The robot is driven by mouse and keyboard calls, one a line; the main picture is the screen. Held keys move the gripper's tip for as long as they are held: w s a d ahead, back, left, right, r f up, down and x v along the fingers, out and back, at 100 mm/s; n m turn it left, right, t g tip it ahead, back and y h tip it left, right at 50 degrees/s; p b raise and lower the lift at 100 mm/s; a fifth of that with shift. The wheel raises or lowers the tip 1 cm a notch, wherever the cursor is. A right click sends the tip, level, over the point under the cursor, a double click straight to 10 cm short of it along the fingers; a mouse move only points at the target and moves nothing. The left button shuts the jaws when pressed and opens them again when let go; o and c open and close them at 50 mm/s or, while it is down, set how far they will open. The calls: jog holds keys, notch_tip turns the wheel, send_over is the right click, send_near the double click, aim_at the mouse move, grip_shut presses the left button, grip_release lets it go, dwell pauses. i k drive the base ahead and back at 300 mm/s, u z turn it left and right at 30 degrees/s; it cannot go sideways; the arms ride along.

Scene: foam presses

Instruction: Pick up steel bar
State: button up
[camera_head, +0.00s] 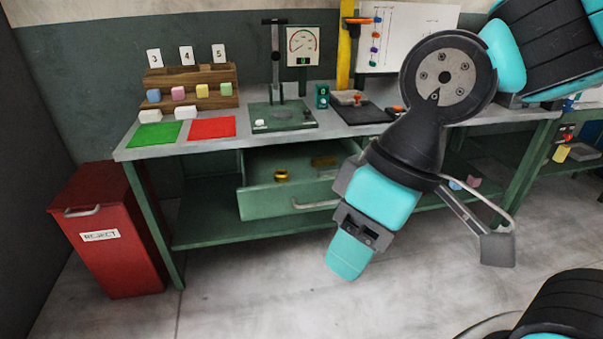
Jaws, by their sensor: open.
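The green drawer (262,205) under the bench is pulled open. A small dull bar-like piece (325,161) lies near its back right; it may be the steel bar, but it is too small and dark to be sure. A brass-coloured round piece (281,175) lies to its left in the drawer. My arm hides part of the drawer's right side and of the bench behind.
The bench top (222,147) carries coloured blocks on a wooden rack (190,80), green and red mats (212,127), and a gauge stand (284,118). A red reject bin (118,245) stands at the left. The floor in front of the bench is clear.

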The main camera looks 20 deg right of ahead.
aim_at(327, 173)
jog(key=u, duration=0.55)
jog(key=i, duration=1.95)
jog(key=z, duration=0.6)
